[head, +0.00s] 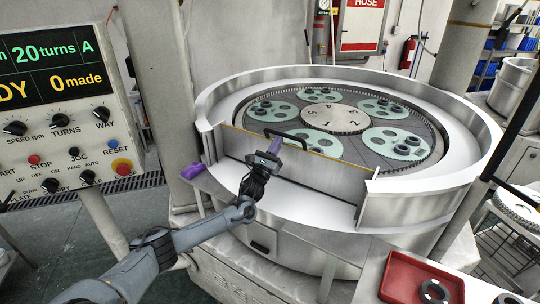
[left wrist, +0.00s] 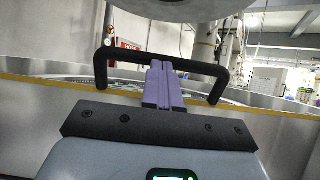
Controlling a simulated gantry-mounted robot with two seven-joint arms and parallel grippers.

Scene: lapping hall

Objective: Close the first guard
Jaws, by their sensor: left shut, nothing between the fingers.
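The guard (head: 323,174) is a pale metal panel with a yellow top edge, standing across the front opening of the round lapping machine's rim. A black bar handle (head: 288,137) sits at its top; it also shows in the left wrist view (left wrist: 103,70). My left gripper (head: 272,147) is at the handle, its purple fingers (left wrist: 160,85) shut and empty. In the left wrist view the fingertips overlap the handle's bar; I cannot tell whether they touch it. My right gripper is not in view.
The machine's plate (head: 333,118) carries several pale green discs. A control panel (head: 60,120) stands at left. A purple object (head: 192,170) lies on the ledge left of the guard. A red tray (head: 400,282) with a dark ring is at front right.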

